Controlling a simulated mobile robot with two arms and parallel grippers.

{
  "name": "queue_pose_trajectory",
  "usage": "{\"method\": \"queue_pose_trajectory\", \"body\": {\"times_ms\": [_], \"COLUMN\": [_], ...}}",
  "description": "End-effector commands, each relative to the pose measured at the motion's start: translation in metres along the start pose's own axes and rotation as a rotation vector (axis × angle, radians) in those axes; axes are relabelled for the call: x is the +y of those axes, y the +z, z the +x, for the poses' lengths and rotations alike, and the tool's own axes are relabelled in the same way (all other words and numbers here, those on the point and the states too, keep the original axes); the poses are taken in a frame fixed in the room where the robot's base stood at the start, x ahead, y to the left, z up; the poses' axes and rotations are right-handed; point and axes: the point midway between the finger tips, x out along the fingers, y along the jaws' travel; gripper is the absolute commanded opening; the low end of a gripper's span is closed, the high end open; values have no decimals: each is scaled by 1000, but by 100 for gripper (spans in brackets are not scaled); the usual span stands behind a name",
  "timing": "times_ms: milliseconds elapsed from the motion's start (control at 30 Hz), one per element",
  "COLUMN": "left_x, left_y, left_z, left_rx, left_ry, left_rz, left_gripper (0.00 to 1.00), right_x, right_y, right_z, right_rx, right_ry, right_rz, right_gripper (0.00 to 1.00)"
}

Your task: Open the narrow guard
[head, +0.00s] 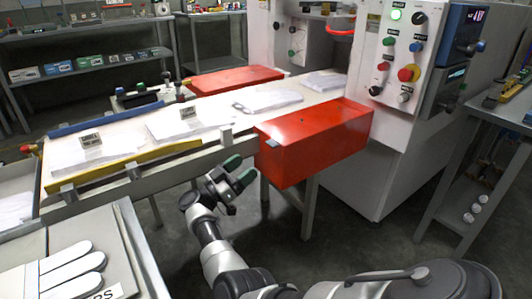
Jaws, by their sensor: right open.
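Two red box-shaped covers sit at the machine's work table. The near red cover (318,140) is on the table's front edge, close to the machine. The far red cover (234,80) lies at the back edge of the table. Which one is the narrow guard I cannot tell for certain. My right gripper (236,178) has green fingertips and is open and empty. It is just left of and below the near red cover's left end, in front of the table edge. It appears apart from the cover. My left gripper is not in view.
The white work table (215,110) carries sheets of film and small labelled blocks. The machine's control panel (401,50) stands at the right, with a side table (500,115) beyond it. A grey tray with white gloves (60,275) is at the lower left. Floor is clear below the table.

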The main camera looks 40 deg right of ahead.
Motion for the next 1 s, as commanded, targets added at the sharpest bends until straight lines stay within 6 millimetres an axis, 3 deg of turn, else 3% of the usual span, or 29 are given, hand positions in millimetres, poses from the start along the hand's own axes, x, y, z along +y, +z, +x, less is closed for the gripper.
{"method": "queue_pose_trajectory", "body": {"times_ms": [300, 500, 867, 1000], "left_x": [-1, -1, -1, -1], "left_y": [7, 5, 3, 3], "left_z": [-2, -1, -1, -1], "left_rx": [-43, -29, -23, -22], "left_ry": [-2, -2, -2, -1], "left_rz": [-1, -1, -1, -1], "left_gripper": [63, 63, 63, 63], "right_x": [0, 0, -1, -1], "right_y": [0, 0, 0, 0], "right_z": [61, 84, 90, 90], "right_rx": [4, 4, 3, 3], "right_ry": [-1, -4, -5, -5], "right_rz": [1, 0, 1, 0], "right_gripper": [68, 68, 68, 50]}}
